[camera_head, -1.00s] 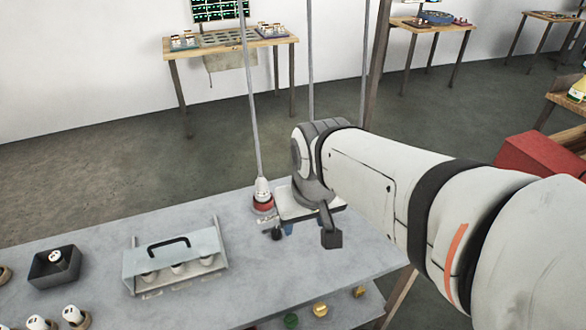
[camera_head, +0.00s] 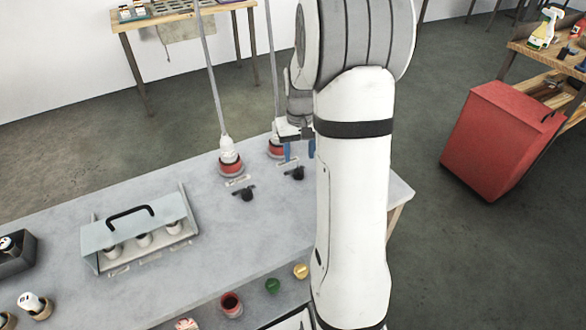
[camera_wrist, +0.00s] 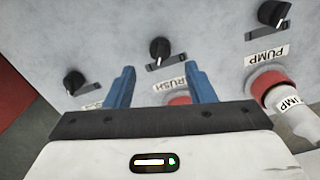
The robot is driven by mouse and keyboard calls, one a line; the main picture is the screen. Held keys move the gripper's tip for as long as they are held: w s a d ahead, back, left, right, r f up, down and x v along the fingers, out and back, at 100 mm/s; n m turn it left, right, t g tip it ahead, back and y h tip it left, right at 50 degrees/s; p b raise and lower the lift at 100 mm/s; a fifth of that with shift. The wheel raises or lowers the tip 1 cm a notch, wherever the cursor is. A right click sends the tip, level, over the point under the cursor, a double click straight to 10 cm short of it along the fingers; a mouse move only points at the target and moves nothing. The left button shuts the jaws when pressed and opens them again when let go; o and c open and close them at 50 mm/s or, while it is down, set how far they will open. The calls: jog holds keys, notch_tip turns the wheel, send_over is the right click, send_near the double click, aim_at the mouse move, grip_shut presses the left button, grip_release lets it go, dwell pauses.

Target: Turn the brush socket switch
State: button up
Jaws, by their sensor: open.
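The brush switch is a black rotary knob (camera_wrist: 160,50) on the grey tabletop, beside a label reading "RUSH" with its first letter hidden. In the head view this knob (camera_head: 296,173) is just below my gripper (camera_head: 299,154). My gripper (camera_wrist: 160,72) is open and empty; its two blue fingers point toward the knob, one to each side in the picture, apart from it. The red brush socket (camera_wrist: 179,100) shows partly between the fingers; in the head view it (camera_head: 275,152) is partly behind my gripper.
The pump knob (camera_wrist: 272,14) with its "PUMP" label and red socket (camera_wrist: 268,82) is at right in the wrist view. A third knob (camera_wrist: 73,83) is at left, its label mostly hidden. A handled rack (camera_head: 140,235) stands left on the table. A red cabinet (camera_head: 495,140) is far right.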

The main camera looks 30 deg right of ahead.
aim_at(299, 169)
notch_tip(299, 169, down, 6)
jog(key=shift+f, duration=0.15)
dwell(0.3)
